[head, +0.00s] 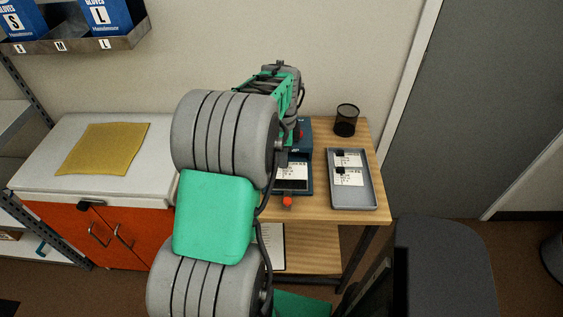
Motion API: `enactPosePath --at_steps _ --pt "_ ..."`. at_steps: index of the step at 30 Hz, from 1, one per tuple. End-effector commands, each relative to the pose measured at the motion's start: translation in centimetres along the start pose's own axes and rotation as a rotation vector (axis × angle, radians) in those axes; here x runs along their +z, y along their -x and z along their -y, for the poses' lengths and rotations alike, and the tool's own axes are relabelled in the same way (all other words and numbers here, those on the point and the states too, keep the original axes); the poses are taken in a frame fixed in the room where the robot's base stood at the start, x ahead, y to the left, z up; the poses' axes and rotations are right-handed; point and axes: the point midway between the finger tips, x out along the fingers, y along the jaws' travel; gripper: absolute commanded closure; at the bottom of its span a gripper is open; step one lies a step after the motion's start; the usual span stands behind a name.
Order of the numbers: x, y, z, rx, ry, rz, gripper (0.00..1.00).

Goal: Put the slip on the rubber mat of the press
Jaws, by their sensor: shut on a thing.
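The press (306,155) is a blue device with a red-orange knob (287,201) at its front, standing on the wooden table. A white slip with dark print (293,172) is over the dark rubber mat (291,186) of the press. My gripper (283,158) is at the slip's back left edge, mostly hidden behind my arm, and is shut on the slip. I cannot tell whether the slip touches the mat or hangs just above it.
A grey tray (368,196) with two more printed slips stands right of the press. A black mesh cup (346,120) is behind it. A white-topped cabinet (45,165) with a yellow cloth (104,147) is at left. A dark chair (445,265) is at front right.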

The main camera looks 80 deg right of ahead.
Motion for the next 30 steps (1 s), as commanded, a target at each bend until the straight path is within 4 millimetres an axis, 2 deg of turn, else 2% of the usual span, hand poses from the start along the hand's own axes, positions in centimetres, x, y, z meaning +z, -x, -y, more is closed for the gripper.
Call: enactPosePath --at_steps 6,11,21,22,30 --pt "0.7 -2.2 1.7 0.001 0.001 0.0 1.0" --pt "0.7 -4.8 1.6 0.001 0.0 0.0 1.0" --pt "0.7 -5.5 1.6 -0.001 0.0 0.0 1.0" --pt "0.7 -5.5 1.6 -0.001 0.001 0.0 0.86" --pt "0.6 -5.3 1.6 -0.002 0.001 0.0 0.65"
